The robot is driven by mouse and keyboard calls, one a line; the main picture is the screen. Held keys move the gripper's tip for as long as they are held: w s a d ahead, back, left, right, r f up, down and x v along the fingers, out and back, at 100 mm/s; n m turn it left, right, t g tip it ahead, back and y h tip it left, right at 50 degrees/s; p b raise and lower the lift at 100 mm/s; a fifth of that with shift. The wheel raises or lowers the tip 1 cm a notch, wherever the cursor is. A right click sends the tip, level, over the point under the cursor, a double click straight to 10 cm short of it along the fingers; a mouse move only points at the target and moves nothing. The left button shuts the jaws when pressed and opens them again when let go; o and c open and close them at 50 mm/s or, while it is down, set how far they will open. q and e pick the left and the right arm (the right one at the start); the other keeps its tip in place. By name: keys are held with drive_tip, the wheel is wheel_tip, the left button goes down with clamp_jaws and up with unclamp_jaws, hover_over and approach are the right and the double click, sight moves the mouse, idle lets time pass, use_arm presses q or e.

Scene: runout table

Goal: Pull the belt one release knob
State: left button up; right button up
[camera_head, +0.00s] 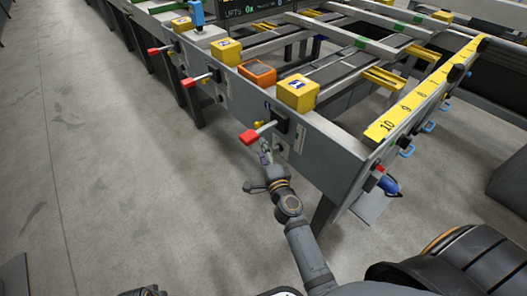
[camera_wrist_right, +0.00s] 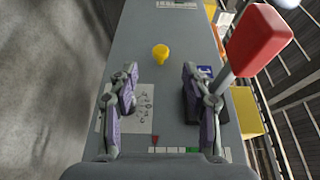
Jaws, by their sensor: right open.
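A small yellow knob (camera_wrist_right: 160,51) sticks out of the grey side panel in the right wrist view, ahead of and between my fingertips. In the head view the yellow knob (camera_head: 258,124) shows small beside the nearest red-handled lever (camera_head: 250,136). My right gripper (camera_head: 265,158) is just below that lever, in front of the panel. In the wrist view the right gripper (camera_wrist_right: 152,98) is open, with nothing between its fingers. The red handle (camera_wrist_right: 260,40) is to the right of the fingers. A dark part at the head view's bottom edge may be my left gripper; its jaws cannot be made out.
More red levers (camera_head: 188,82) stick out farther along the table side. Yellow blocks (camera_head: 298,92) and an orange block (camera_head: 258,73) sit on top. A blue plug (camera_head: 391,186) hangs at the near end. The floor to the left is clear.

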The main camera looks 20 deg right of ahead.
drive_tip(key=shift+s, duration=0.2)
idle(0.4)
drive_tip(key=s+a+f+n+g+y, duration=0.7)
drive_tip(key=s+a+f+n, duration=0.15)
drive_tip(key=f+n, duration=0.45)
drive_tip(key=s+d+f+n+g+h, duration=0.2)
drive_tip(key=s+d+f+n+g, duration=0.25)
drive_tip(key=s+f, duration=0.35)
drive_tip(key=s+d+f+n+g+h+p, duration=0.1)
drive_tip(key=s+d+f+g+h+p, duration=0.15)
drive_tip(key=s+d+p, duration=0.45)
drive_tip(key=s+d+f+g+h+p, duration=0.25)
drive_tip(key=s+d+p, duration=0.25)
drive_tip(key=s+p, duration=0.3)
use_arm(q)
drive_tip(key=s+a+p, duration=0.4)
drive_tip(key=s+p, duration=0.6)
drive_tip(key=s, duration=0.7)
drive_tip(key=shift+s+r+y, duration=0.2)
drive_tip(key=shift+s+y, duration=0.1)
drive_tip(key=shift+s, duration=0.1)
use_arm(e)
drive_tip(key=s+d+r, duration=0.1)
drive_tip(key=s, duration=1.2)
drive_tip(key=shift+s+d+r, duration=0.15)
drive_tip(key=shift+s+r, duration=0.1)
